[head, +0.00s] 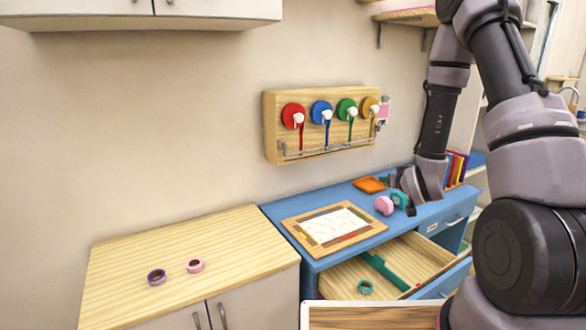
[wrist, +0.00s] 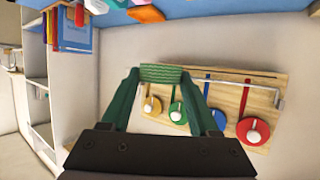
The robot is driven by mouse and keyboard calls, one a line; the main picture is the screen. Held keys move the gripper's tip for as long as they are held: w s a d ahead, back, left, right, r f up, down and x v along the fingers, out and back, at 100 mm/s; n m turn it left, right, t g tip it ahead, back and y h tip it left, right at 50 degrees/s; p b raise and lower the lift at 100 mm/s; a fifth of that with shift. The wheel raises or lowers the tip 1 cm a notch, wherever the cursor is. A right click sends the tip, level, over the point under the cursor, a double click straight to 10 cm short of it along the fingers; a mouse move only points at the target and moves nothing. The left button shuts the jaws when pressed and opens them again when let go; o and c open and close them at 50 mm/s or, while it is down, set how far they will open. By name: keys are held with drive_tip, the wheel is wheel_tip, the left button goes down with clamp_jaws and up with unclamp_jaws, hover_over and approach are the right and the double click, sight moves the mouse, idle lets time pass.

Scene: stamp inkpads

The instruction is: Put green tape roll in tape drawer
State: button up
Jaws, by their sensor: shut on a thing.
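The green tape roll (wrist: 162,74) is between the two green fingers of my gripper (wrist: 161,76) in the wrist view, with its patterned side facing the camera. My gripper is shut on it, above the blue desk (head: 268,214) and facing the wall board. In the head view my wrist partly hides it, so I cannot make out the held roll clearly. The tape drawer (head: 335,278) is pulled open below the desk top, with a green divider (head: 384,270) inside. Another teal-green tape ring (head: 365,287) lies in its front left part.
A framed sheet (head: 333,225), a pink object (head: 384,205) and an orange pad (head: 370,185) are on the desk. A dispenser board (head: 272,130) hangs on the wall.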

drive_tip(key=w+a+f+n+y, duration=0.1)
drive_tip(key=a+f+n+y, duration=0.1)
drive_tip(key=a, duration=0.5)
drive_tip(key=w+a+f+n+y, duration=0.1)
drive_tip(key=a+y, duration=0.1)
drive_tip(key=a, duration=0.5)
drive_tip(key=n+g+y, duration=0.7)
drive_tip(key=n+y, duration=0.1)
drive_tip(key=n, duration=0.1)
hover_over(232, 258)
wheel_tip(232, 258, down, 8)
drive_tip(key=shift+w+f, duration=0.1)
drive_tip(key=shift+f, duration=0.1)
wheel_tip(232, 258, down, 10)
drive_tip(key=shift+r, duration=0.2)
drive_tip(key=shift+f, duration=0.1)
